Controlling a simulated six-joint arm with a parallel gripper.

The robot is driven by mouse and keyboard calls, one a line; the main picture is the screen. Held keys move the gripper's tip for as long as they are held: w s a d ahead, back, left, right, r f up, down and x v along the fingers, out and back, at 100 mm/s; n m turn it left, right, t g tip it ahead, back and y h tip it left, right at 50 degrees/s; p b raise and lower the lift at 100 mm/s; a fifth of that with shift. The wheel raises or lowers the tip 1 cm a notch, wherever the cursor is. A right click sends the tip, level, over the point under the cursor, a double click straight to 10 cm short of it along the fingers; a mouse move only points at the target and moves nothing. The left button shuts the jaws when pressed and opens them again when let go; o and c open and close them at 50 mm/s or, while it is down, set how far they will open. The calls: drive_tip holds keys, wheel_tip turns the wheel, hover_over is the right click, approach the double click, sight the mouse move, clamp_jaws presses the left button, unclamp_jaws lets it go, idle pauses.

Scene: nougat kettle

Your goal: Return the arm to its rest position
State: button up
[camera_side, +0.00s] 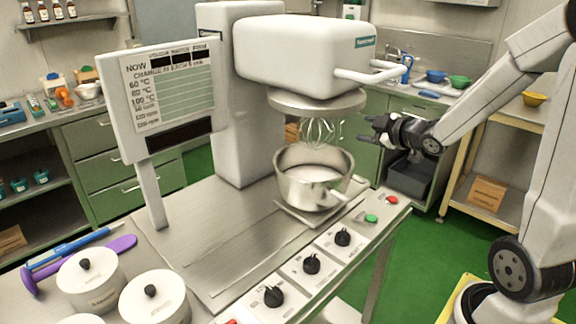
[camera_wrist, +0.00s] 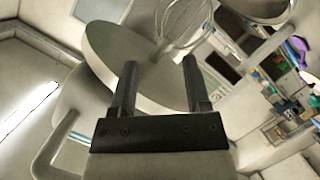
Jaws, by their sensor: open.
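My gripper (camera_side: 372,130) is at the right of the mixer, in the air, pointing left toward the whisk. In the wrist view its two dark fingers (camera_wrist: 158,82) stand apart with nothing between them. The mixer head (camera_side: 300,55) is raised above a steel bowl (camera_side: 313,178) that holds pale contents. A wire whisk (camera_side: 322,130) hangs under the round plate (camera_side: 318,102), above the bowl; it also shows in the wrist view (camera_wrist: 185,25). My gripper is apart from the whisk and bowl.
A handle bar (camera_side: 370,75) juts from the mixer head above my gripper. Control knobs (camera_side: 311,264) and buttons line the table's front. White lidded pots (camera_side: 155,300) and a purple spatula (camera_side: 80,258) lie at left. A sign panel (camera_side: 165,95) stands left.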

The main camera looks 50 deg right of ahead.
drive_tip(key=s+a+f+m+g+y, duration=0.1)
drive_tip(key=s+a+f+m+g, duration=0.1)
drive_tip(key=a, duration=0.4)
drive_tip(key=s+a+f+m+g, duration=0.2)
drive_tip(key=s+a+f+g, duration=0.3)
drive_tip(key=a+f+g, duration=0.1)
drive_tip(key=s+a+f+m+g+y, duration=0.1)
drive_tip(key=s+a+f+m+g, duration=0.2)
drive_tip(key=a+f, duration=0.3)
drive_tip(key=shift+s+a+f+g+y, duration=0.15)
drive_tip(key=shift+s+a+g+y, duration=0.15)
drive_tip(key=shift+g, duration=0.2)
drive_tip(key=shift+w, duration=0.1)
